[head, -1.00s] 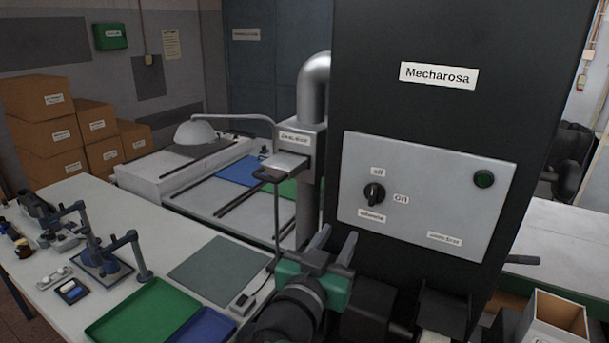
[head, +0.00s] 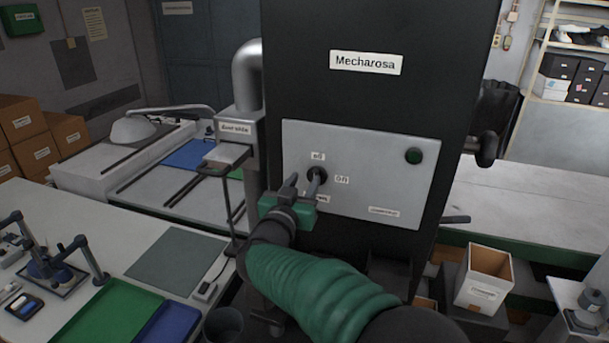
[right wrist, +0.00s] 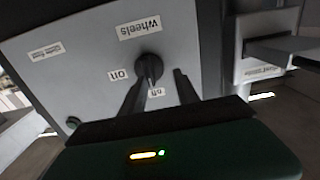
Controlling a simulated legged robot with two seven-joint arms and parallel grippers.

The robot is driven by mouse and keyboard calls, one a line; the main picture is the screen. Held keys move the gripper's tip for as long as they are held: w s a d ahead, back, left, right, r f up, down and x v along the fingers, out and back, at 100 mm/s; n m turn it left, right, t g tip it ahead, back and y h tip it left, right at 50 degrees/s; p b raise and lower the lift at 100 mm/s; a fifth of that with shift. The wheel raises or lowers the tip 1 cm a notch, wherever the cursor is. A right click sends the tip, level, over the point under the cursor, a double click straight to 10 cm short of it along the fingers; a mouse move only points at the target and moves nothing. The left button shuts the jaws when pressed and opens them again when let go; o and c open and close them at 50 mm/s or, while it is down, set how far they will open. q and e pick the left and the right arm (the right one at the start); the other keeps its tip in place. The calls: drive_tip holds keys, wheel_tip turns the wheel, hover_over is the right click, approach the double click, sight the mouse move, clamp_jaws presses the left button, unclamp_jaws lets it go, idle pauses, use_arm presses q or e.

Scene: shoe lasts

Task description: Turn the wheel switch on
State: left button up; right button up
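The wheel switch is a black rotary knob (head: 317,173) on the light grey panel (head: 370,150) of the black Mecharosa machine. It also shows in the right wrist view (right wrist: 149,67), with its grip pointing toward the "off" label (right wrist: 156,92). The "on" label (head: 342,179) is to the right of the knob in the head view. My right gripper (head: 303,180) is at the panel with its fingers apart. In the right wrist view the fingertips (right wrist: 160,78) are near the knob, the left one closest; contact is unclear. My left gripper is out of view.
A round green button or lamp (head: 413,156) sits at the panel's upper right. A grey pipe and dust unit (head: 240,125) stand left of the machine. A table with a green tray (head: 92,318) is at lower left, an open box (head: 484,282) at lower right.

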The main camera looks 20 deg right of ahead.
drive_tip(key=shift+s+d+r, duration=0.15)
drive_tip(key=shift+d+r, duration=0.05)
drive_tip(key=shift+d, duration=0.25)
drive_tip(key=shift+s+d+r, duration=0.1)
drive_tip(key=shift+d+r, duration=0.1)
drive_tip(key=shift+d, duration=0.25)
drive_tip(key=shift+s+d+r, duration=0.15)
drive_tip(key=shift+s+r, duration=0.05)
clamp_jaws()
drive_tip(key=c, duration=0.7)
unclamp_jaws()
drive_tip(key=shift+f, duration=0.2)
drive_tip(key=shift+c, duration=0.2)
